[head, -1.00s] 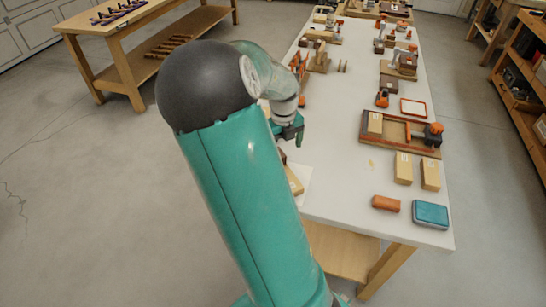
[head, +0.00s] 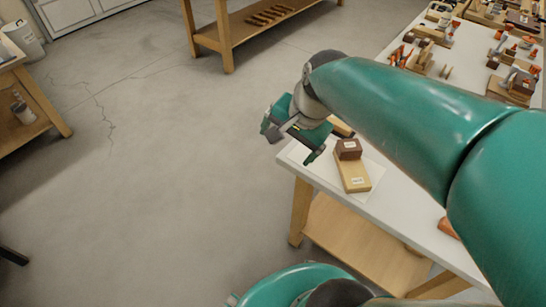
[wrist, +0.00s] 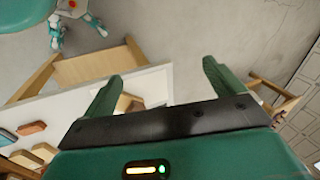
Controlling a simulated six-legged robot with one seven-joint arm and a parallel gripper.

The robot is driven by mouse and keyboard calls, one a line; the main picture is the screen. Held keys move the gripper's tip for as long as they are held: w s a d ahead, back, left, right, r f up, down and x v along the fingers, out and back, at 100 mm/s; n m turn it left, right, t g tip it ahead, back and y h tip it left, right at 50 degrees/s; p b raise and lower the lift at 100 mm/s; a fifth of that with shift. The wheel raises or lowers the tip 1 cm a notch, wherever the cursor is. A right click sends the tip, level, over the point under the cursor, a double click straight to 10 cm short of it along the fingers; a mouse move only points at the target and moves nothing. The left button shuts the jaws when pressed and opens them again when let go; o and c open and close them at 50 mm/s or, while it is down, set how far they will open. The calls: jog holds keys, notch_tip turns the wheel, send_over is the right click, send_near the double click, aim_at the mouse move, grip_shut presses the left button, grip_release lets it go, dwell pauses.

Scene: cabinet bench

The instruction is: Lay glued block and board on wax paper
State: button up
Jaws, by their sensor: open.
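A dark brown block (head: 348,149) sits on one end of a pale, labelled wooden board (head: 354,174). The board lies flat on a white sheet, which looks like the wax paper (head: 376,170), at the near left corner of the bench. My gripper (head: 291,145) is beside them, to the left and off the bench edge, apart from both. In the wrist view its two fingers (wrist: 163,85) stand wide apart with nothing held. A tan wooden piece shows past the left finger there; I cannot tell which piece it is.
The white bench top (head: 410,212) holds clamps and wooden parts farther back. An orange-brown cylinder (head: 447,229) is partly hidden by my arm. Another pale wooden piece (head: 342,127) lies behind my gripper. Open floor (head: 170,160) is to the left.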

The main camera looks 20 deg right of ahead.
jog(key=s+a+r+n+t+h, duration=0.1)
jog(key=s+a+r+n+t, duration=0.1)
jog(key=s+a+n, duration=0.4)
jog(key=r+n, duration=0.1)
jog(key=n, duration=0.4)
jog(key=shift+h, duration=0.3)
jog(key=shift+r, duration=0.1)
jog(key=shift+c, duration=0.4)
